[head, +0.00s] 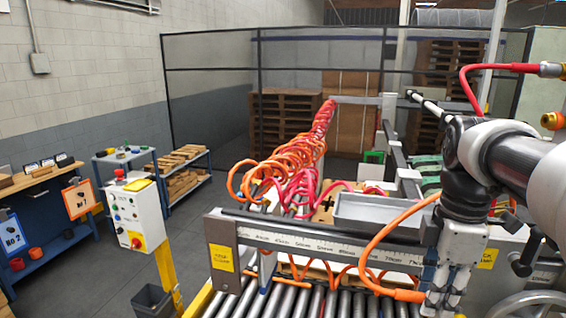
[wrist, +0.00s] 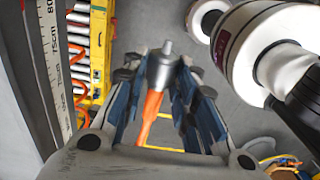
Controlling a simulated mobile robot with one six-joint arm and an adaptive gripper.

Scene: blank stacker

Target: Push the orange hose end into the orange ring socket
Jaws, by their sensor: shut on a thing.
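My gripper (head: 438,298) hangs at the lower right of the head view, in front of the ruler rail, pointing down. In the wrist view its blue-grey fingers (wrist: 168,88) are closed around the orange hose end (wrist: 151,112). Its grey metal tip (wrist: 161,68) sticks out past the fingers. In the head view the orange hose end (head: 406,295) enters the fingers from the left, and its metal tip is hidden. The orange ring socket (head: 550,120) appears at the right edge of the head view, higher than and apart from my gripper. It is not seen in the wrist view.
A red hose (head: 490,70) runs to a brass fitting (head: 551,69) above the orange ring. The ruler rail (head: 310,243) and rollers (head: 300,302) lie left of my gripper. A grey tray (head: 370,210) sits behind the rail. Orange coils (head: 285,165) hang further back.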

